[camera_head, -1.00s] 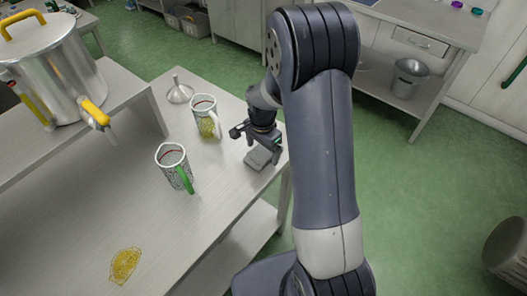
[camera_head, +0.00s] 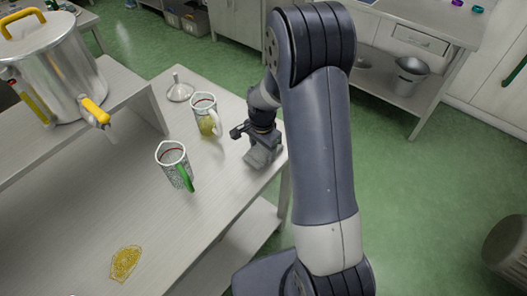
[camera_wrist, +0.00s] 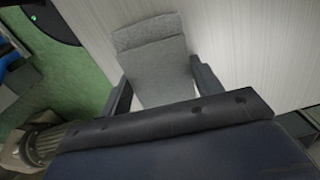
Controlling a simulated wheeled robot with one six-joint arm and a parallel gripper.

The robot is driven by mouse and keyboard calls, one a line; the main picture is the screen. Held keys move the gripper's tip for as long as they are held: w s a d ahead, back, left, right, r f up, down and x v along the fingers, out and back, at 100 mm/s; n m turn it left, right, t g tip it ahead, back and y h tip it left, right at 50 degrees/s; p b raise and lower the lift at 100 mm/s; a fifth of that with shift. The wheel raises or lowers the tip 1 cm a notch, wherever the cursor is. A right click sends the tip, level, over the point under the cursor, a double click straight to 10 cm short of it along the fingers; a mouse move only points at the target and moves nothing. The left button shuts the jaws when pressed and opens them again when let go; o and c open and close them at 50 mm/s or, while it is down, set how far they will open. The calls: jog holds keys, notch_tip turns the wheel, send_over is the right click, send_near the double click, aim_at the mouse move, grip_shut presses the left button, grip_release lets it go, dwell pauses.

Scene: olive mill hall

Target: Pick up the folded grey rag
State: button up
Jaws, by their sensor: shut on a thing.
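The folded grey rag (camera_head: 258,158) lies at the right edge of the pale worktop (camera_head: 150,225), partly hidden by my gripper. The wrist view shows the rag (camera_wrist: 155,55) larger, with a fold line across its far part. My gripper (camera_head: 262,150) is down at the rag. In the wrist view my gripper's two fingers (camera_wrist: 160,90) stand on either side of the rag and are shut on it. The rag appears to be still at worktop level; whether it touches the worktop is hidden.
A patterned jug with a white handle (camera_head: 205,115) stands close left of my gripper. A jug with a green handle (camera_head: 175,166) is nearer. A metal funnel (camera_head: 180,90), a yellow patch (camera_head: 125,262) and a large steel pot (camera_head: 55,70) on a raised shelf are farther left.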

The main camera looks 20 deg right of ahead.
aim_at(262, 150)
notch_tip(262, 150, up, 10)
jog(key=b, duration=0.1)
dwell(0.5)
jog(key=o, duration=0.3)
jog(key=shift+c, duration=1)
